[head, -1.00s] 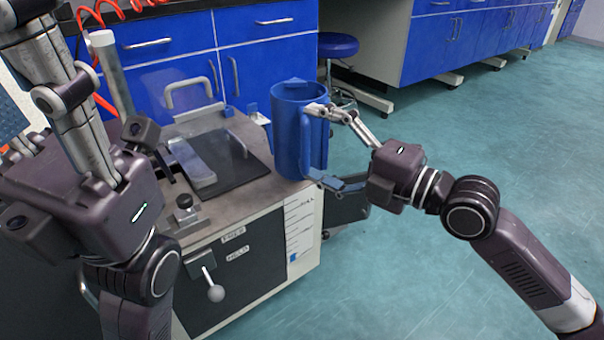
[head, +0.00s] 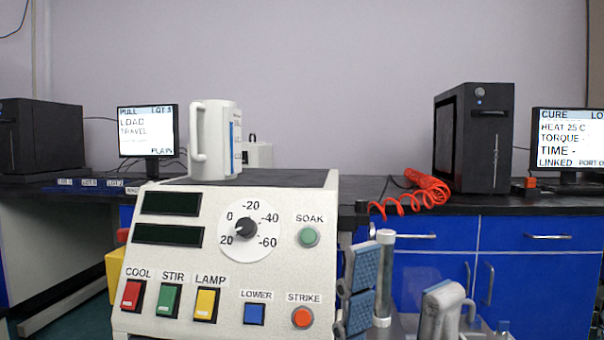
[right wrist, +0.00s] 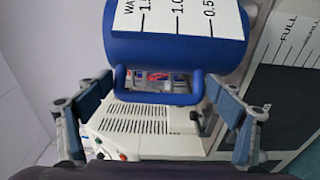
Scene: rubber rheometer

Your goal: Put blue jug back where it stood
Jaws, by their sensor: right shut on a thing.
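The blue jug (right wrist: 180,62) shows only in the right wrist view, its handle (right wrist: 158,97) toward the camera and its white scale label facing up in the picture. My right gripper (right wrist: 160,105) has a finger on either side of the handle and is shut on the jug. The head view shows neither the jug nor my right gripper. The blue finger pads of my left gripper (head: 360,290) show at the right edge of the control panel in the head view.
A control panel (head: 275,275) with dial and buttons fills the near left. Behind it stand a white jug (head: 218,140), a screen (head: 147,132), and a black cabinet (head: 476,137) with a red coiled hose (head: 425,188). A pale upright tube (head: 384,280) stands beside my left gripper.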

